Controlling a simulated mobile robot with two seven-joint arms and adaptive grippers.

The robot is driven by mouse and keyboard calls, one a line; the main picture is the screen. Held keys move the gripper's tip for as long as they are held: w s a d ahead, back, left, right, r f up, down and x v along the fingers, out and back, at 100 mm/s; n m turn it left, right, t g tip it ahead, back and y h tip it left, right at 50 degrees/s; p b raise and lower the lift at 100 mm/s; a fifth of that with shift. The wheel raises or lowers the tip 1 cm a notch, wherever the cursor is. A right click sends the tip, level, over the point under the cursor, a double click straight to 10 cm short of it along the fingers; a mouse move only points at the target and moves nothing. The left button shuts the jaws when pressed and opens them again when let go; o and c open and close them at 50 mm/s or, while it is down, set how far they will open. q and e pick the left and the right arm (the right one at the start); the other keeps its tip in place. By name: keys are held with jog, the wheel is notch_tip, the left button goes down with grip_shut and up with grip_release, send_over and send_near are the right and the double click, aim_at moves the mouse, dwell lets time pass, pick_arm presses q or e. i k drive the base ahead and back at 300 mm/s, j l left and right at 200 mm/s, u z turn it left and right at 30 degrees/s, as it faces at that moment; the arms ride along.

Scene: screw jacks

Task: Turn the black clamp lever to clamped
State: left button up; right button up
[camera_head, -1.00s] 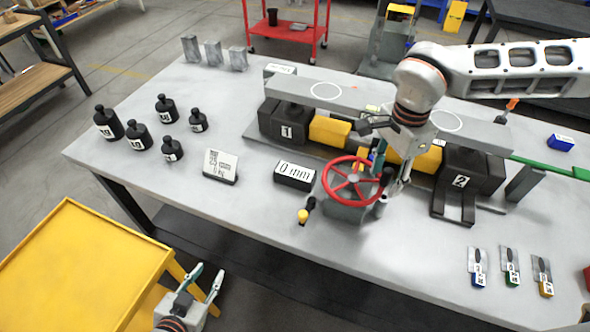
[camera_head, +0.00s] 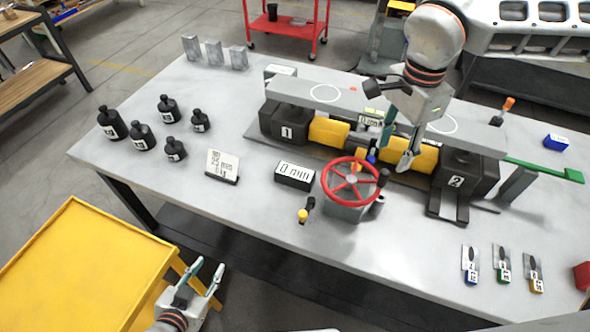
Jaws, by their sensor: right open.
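The red handwheel (camera_head: 351,184) stands on a grey block at the front of the jack assembly. A black knob (camera_head: 383,177) shows at its right rim. A small black lever-like part (camera_head: 311,202) with a yellow knob (camera_head: 302,215) lies left of the wheel; I cannot tell which black part is the clamp lever. My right gripper (camera_head: 396,142) is open and empty, above and right of the wheel, in front of the yellow blocks. My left gripper (camera_head: 205,276) is open and empty at lower left, beside the yellow table and away from the jacks.
Black jacks 1 (camera_head: 284,125) and 2 (camera_head: 466,176) carry a grey beam (camera_head: 385,112). A "0 mm" display (camera_head: 295,174) stands left of the wheel. Black bottle-shaped weights (camera_head: 140,136) stand at left, several tags (camera_head: 502,265) at right. The table front is mostly clear.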

aim_at(304, 215)
jog(key=k, duration=1)
